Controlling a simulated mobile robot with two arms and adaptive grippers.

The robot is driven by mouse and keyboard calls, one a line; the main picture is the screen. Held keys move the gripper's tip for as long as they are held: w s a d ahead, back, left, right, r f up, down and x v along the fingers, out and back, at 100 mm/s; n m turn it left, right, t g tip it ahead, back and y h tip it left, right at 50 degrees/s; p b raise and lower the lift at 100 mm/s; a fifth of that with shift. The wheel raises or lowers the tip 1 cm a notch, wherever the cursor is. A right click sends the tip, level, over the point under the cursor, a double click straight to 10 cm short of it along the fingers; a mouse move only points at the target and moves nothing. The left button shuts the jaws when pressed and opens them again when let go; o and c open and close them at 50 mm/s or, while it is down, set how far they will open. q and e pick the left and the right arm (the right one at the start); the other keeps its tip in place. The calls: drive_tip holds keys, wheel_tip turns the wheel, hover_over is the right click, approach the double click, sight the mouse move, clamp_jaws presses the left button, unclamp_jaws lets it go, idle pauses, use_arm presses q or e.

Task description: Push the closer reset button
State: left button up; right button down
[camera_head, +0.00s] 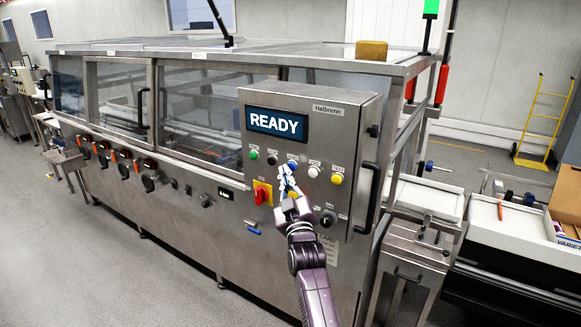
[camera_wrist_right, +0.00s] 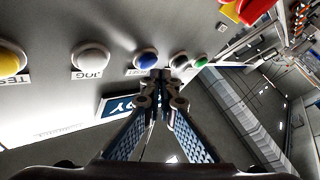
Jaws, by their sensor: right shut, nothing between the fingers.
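The near machine's grey control panel (camera_head: 350,112) carries a row of buttons under a screen reading READY (camera_head: 276,123). The blue button (camera_head: 292,161) is in the middle of that row. In the right wrist view the blue button (camera_wrist_right: 147,59) has a small label beside it, hard to read in full. My right gripper (camera_head: 285,171) is shut and empty, in front of the panel and just below the blue button. In the right wrist view its fingertips (camera_wrist_right: 162,78) are close to the blue button; contact cannot be told. My left gripper is out of view.
Green (camera_head: 253,154) and black (camera_head: 272,159) buttons sit left of the blue one; white (camera_head: 314,171) and yellow (camera_head: 336,179) ones sit right. A red-and-yellow switch (camera_head: 262,192) and black knob (camera_head: 327,218) are lower. A panel handle (camera_head: 368,198) sticks out at right.

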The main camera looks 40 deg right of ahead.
drive_tip(key=shift+s+a, duration=0.1)
drive_tip(key=shift+a, duration=0.2)
drive_tip(key=a, duration=0.1)
drive_tip(key=s+a+p, duration=0.1)
drive_tip(key=a, duration=0.1)
drive_tip(key=s+a, duration=0.1)
drive_tip(key=shift+a+p, duration=0.2)
drive_tip(key=shift+p, duration=0.1)
drive_tip(key=shift+w, duration=0.1)
idle(0.7)
